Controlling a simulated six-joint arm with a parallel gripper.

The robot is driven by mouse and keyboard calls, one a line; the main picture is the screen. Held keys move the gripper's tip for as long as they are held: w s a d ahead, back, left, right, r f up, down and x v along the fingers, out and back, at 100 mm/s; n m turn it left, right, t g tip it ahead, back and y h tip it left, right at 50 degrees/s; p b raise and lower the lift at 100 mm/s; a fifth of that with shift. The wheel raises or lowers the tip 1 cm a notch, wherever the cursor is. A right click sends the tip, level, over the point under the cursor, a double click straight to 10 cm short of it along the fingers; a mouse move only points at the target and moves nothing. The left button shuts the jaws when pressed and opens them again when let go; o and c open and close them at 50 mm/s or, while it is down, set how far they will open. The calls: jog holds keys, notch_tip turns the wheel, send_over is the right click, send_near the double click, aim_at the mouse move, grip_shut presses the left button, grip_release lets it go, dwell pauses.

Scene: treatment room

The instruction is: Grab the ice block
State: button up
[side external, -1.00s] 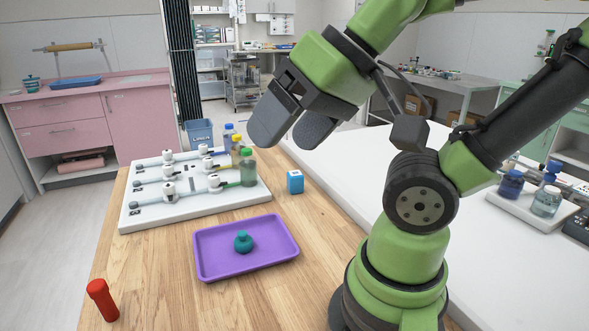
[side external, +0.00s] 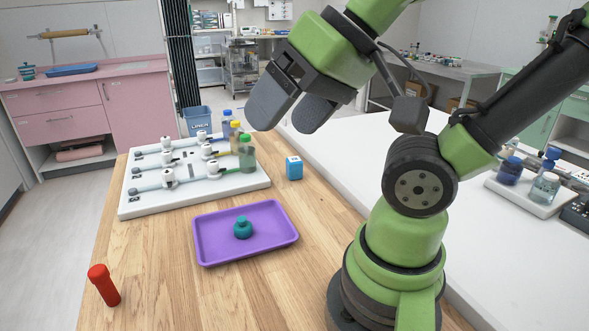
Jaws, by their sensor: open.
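A small blue block (side external: 294,168) with a white marked top, the only thing here that looks like the ice block, stands on the wooden table right of the white valve board. My gripper (side external: 287,112) is open and empty, with its two dark, rounded fingers apart. In the picture it appears above the blue block, clear of it. The block is in full view, and nothing touches it.
A purple tray (side external: 207,252) holds a teal round weight-like piece (side external: 243,228). The white valve board (side external: 140,205) carries several coloured-cap bottles. Bare wood surrounds the block's front side.

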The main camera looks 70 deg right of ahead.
jog(key=w+d+m+h, duration=0.2)
jog(key=w+d+h, duration=0.1)
jog(key=w+d, duration=0.6)
jog(key=m+g+h, duration=0.3)
jog(key=m+g, duration=0.1)
send_near(294, 159)
jog(key=f, duration=0.2)
jog(key=shift+y, duration=0.3)
jog(key=x, duration=0.4)
jog(key=shift+d+r, duration=0.1)
jog(key=shift+d, duration=0.25)
jog(key=shift+x, duration=3.15)
jog(key=shift+w+d+r, duration=0.1)
jog(key=c, duration=1)
